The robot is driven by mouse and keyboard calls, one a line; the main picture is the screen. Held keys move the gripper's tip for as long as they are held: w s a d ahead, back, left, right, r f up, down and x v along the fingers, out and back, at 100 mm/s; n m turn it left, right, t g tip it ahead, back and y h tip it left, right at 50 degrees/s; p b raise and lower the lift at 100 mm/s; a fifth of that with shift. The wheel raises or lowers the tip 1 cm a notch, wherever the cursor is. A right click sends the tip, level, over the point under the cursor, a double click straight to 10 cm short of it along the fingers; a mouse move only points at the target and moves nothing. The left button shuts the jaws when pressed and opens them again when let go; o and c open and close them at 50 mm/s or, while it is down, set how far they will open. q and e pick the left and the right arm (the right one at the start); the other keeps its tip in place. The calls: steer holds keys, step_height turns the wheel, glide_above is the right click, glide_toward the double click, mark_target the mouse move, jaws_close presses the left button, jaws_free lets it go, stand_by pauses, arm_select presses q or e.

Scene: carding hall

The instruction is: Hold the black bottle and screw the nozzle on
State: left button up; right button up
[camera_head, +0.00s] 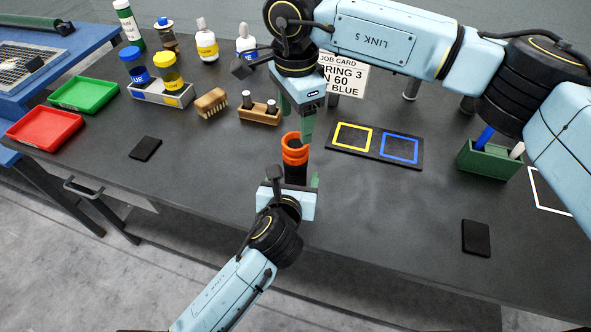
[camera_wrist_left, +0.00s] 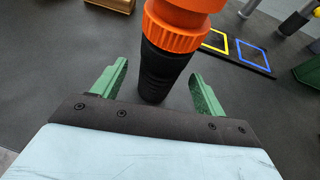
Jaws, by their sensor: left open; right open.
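The black bottle (camera_head: 296,174) stands upright on the dark bench, with a ribbed side in the left wrist view (camera_wrist_left: 164,72). Orange parts, a ridged collar and a piece above it, sit on its top (camera_head: 295,149); I take the upper piece for the nozzle (camera_wrist_left: 196,5). I cannot tell whether it is screwed tight. My left gripper (camera_head: 292,183) is open, low at the bottle, its green fingers apart to either side (camera_wrist_left: 157,88). My right gripper (camera_head: 298,122) is open, pointing down just above and beside the orange top; one finger partly hides the other.
A dark board with yellow and blue squares (camera_head: 375,158) lies right of the bottle. The bench front is mostly clear.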

mark_target(295, 141)
arm_select(q)
steer(key=shift+x, duration=2.4)
steer(key=shift+c, duration=0.2)
jaws_close()
arm_select(e)
steer(key=n, duration=0.4)
steer(key=shift+n, duration=0.3)
steer(key=shift+f, duration=4)
